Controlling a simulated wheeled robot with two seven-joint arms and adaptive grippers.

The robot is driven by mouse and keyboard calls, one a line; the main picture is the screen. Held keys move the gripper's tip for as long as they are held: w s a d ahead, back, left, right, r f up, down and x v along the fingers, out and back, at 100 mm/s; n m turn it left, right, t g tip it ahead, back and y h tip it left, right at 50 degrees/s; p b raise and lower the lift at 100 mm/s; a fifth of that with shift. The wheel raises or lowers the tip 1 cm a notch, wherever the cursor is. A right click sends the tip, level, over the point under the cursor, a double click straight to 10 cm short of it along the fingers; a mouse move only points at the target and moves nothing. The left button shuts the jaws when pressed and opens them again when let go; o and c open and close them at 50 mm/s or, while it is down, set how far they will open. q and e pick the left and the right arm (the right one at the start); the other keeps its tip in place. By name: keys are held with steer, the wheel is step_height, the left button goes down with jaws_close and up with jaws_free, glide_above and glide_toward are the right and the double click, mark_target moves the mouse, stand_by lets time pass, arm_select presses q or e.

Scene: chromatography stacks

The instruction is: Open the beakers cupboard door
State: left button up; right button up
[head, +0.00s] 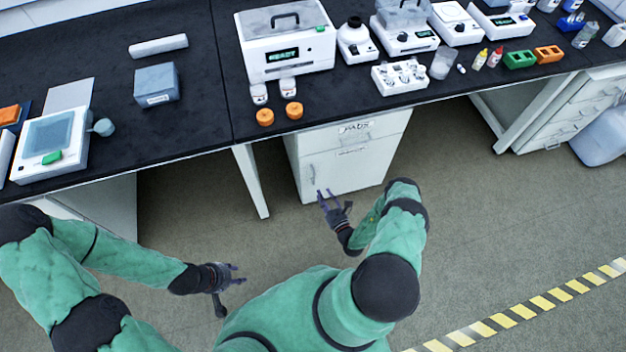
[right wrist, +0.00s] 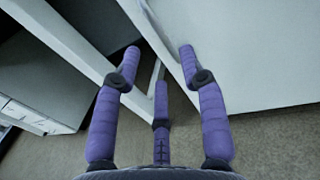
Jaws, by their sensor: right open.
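A white under-bench cabinet (head: 352,172) stands below the black bench. Its lower front is a shut door with a slim vertical handle (head: 312,173) near the left edge. A small label sits at the door's top, too small to read. My right gripper (head: 328,195) is open and empty, in front of the door's lower left part. My left gripper (head: 238,274) looks open and empty over the floor, away from the cabinet.
The drawer above the door has a label (head: 356,127). A white bench leg (head: 250,180) stands left of the cabinet. The black benchtop (head: 190,120) holds instruments, bottles and orange caps. Bare floor (head: 470,220) lies in front and to the right.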

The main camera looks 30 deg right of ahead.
steer(key=w+b, duration=0.2)
steer(key=w, duration=0.7)
steer(key=shift+w+d+b, duration=0.1)
steer(key=shift+w+b, duration=0.05)
steer(key=shift+b, duration=0.2)
jaws_close()
